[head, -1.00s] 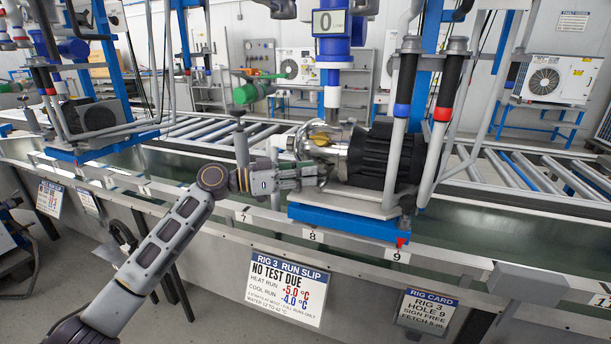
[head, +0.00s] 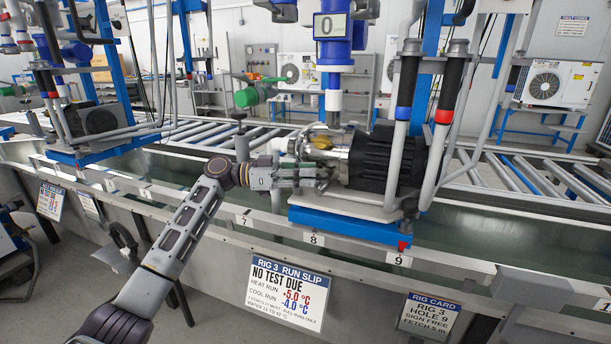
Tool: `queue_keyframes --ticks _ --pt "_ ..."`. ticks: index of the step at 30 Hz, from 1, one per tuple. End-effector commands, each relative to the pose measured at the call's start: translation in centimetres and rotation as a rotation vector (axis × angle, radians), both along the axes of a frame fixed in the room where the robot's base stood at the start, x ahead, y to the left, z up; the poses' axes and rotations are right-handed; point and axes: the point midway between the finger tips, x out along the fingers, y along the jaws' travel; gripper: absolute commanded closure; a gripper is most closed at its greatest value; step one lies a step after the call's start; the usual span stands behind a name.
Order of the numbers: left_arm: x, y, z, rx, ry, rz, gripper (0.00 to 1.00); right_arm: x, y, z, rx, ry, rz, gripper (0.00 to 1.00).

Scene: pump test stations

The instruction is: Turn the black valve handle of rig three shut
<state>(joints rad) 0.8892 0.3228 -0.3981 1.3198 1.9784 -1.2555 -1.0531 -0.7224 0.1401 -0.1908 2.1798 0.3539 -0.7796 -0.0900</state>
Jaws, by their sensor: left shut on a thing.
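Rig three's pump (head: 383,158), black and ribbed with a silver front end, sits on a blue-edged carrier above the trough. A brass-coloured fitting (head: 321,142) shows at the pump's left end. My left gripper (head: 318,178) reaches in from the left, just below and in front of this fitting. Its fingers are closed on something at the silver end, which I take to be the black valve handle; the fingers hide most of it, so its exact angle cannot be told. My right gripper is out of view.
The run slip (head: 289,292) hangs on the trough front below.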

Motion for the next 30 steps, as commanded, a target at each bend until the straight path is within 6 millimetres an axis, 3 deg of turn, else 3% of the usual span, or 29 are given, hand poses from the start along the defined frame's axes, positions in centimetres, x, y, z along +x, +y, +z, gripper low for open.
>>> queue_keyframes --ticks 9,10,14,30 --pt "0.11 0.09 0.08 -0.001 -0.001 0.004 1.00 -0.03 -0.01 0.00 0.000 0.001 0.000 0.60" --pt "0.11 0.09 0.08 -0.001 -0.001 0.004 0.75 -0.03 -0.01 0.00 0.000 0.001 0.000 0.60" --pt "0.08 0.06 0.06 -0.001 -0.001 0.003 0.58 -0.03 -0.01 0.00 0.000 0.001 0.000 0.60" --pt "0.05 0.50 0.12 -0.002 -0.001 0.002 0.57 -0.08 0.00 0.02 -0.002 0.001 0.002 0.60"
